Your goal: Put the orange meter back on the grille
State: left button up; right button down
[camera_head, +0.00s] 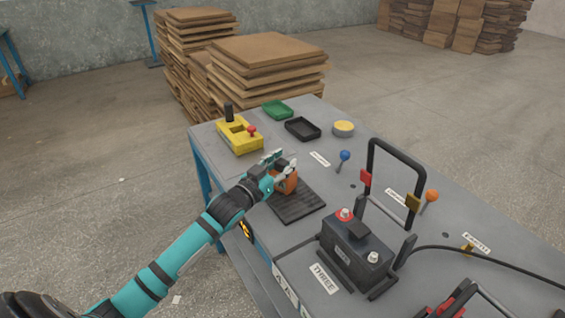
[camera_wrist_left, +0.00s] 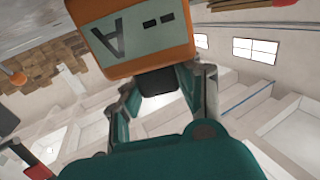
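The orange meter (camera_head: 288,183) is at my left gripper (camera_head: 283,166), above the back-left end of the dark ribbed grille (camera_head: 298,203) on the table. I cannot tell whether it touches the grille. In the left wrist view the orange meter (camera_wrist_left: 130,33) fills the top, its grey display showing an "A" and dashes, tilted in the picture. The fingertips are hidden behind the meter. My right gripper is not in view.
A yellow box (camera_head: 240,137) with a red knob stands behind the gripper. Green (camera_head: 277,110) and black (camera_head: 302,129) trays lie at the back.

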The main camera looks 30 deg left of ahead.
pick_arm(q)
jog(key=o, duration=0.4)
jog(key=shift+o, duration=0.2)
jog(key=shift+r, duration=0.1)
jog(key=s, duration=0.4)
jog(key=s+a, duration=0.1)
jog(key=s, duration=0.7)
jog(key=shift+a, duration=0.3)
jog(key=shift+w, duration=0.1)
